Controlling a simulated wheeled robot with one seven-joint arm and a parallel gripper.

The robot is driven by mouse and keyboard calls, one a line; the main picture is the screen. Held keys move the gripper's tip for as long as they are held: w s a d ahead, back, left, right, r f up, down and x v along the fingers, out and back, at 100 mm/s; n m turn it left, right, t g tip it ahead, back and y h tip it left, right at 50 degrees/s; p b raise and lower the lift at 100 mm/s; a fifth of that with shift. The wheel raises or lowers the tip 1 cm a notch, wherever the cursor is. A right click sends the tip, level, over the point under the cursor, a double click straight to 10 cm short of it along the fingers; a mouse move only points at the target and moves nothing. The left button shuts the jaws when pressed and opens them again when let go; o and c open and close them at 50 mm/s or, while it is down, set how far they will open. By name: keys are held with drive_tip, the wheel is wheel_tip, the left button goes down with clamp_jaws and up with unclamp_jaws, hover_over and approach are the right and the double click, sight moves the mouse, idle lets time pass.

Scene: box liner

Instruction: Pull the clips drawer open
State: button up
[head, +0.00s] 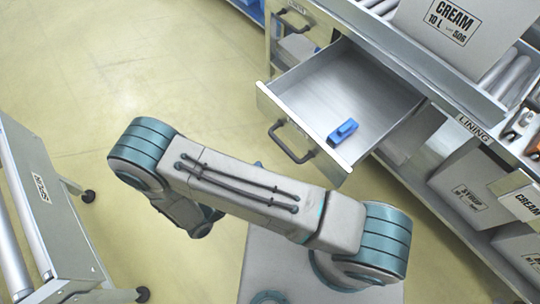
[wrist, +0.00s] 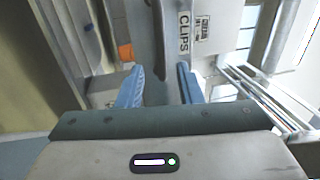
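A grey metal drawer (head: 345,88) stands pulled out from the bench in the head view, with a blue clip-like piece (head: 342,131) lying inside. Its dark bar handle (head: 291,143) is on its front. In the wrist view a CLIPS label (wrist: 184,32) shows beside a dark handle (wrist: 158,40). My gripper (wrist: 160,70) is open, its two blue fingers apart on either side of the handle's line. I cannot tell whether they touch it. In the head view my arm hides most of the gripper.
A second drawer handle (head: 293,18) is farther back on the bench. A cream carton (head: 455,25) stands on the bench top, and a syrup carton (head: 470,185) sits on the shelf below. A grey cart (head: 45,200) stands at the left. The floor between is clear.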

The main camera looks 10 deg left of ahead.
drive_tip(key=shift+v, duration=1.65)
drive_tip(key=shift+w, duration=0.1)
drive_tip(key=w+d+r+m+g+y+p, duration=0.1)
drive_tip(key=w+d+r+m+g+p, duration=0.3)
drive_tip(key=r+m, duration=0.35)
drive_tip(key=w+d+r+m+g+p, duration=0.1)
drive_tip(key=d+r+m+g, duration=0.3)
drive_tip(key=r+m+g, duration=0.35)
drive_tip(key=w+d+r+m+g+y+p, duration=0.1)
drive_tip(key=w+d+r+m+g+p, duration=0.3)
drive_tip(key=r+m, duration=0.35)
drive_tip(key=s+d+r+m+t+y+p, duration=0.1)
drive_tip(key=d+r+m+y+p, duration=0.3)
drive_tip(key=r+m, duration=0.7)
drive_tip(key=s+d+r+m+t+y+p, duration=0.1)
drive_tip(key=d+r+m+t+y+p, duration=0.1)
drive_tip(key=d+r+m+y+p, duration=0.2)
drive_tip(key=d+r+m+y, duration=0.3)
drive_tip(key=d+r+m, duration=0.2)
drive_tip(key=r+m, duration=0.3)
drive_tip(key=shift+s+d+y, duration=0.15)
drive_tip(key=shift+d+y, duration=0.1)
drive_tip(key=shift+y, duration=0.15)
